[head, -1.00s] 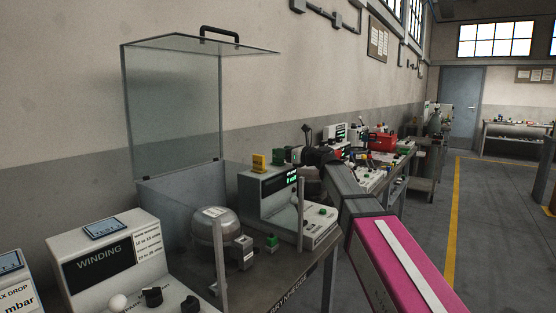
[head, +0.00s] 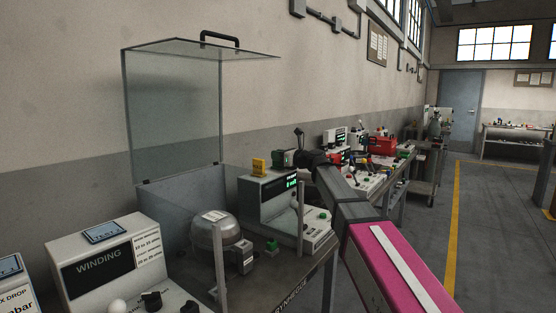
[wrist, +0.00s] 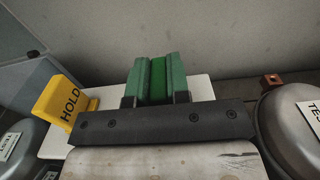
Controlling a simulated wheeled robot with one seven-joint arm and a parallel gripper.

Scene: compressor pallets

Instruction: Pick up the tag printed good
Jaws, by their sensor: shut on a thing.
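The tag is a green block (wrist: 157,80) between the green-padded fingers of my gripper (wrist: 156,62) in the wrist view. My gripper is shut on it, with one finger on each side. Its print is hidden from both views. In the head view my gripper (head: 284,158) reaches in from the right over the top of the white tester (head: 270,190) with a green display. A yellow tag (head: 258,165) stands just left of my gripper; in the wrist view this tag (wrist: 65,103) reads HOLD.
Round metal compressors flank the white top in the wrist view, one at right (wrist: 293,125). In the head view a compressor (head: 222,232) sits before the tester, under a raised clear cover (head: 175,105). A winding tester (head: 105,255) stands at front left.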

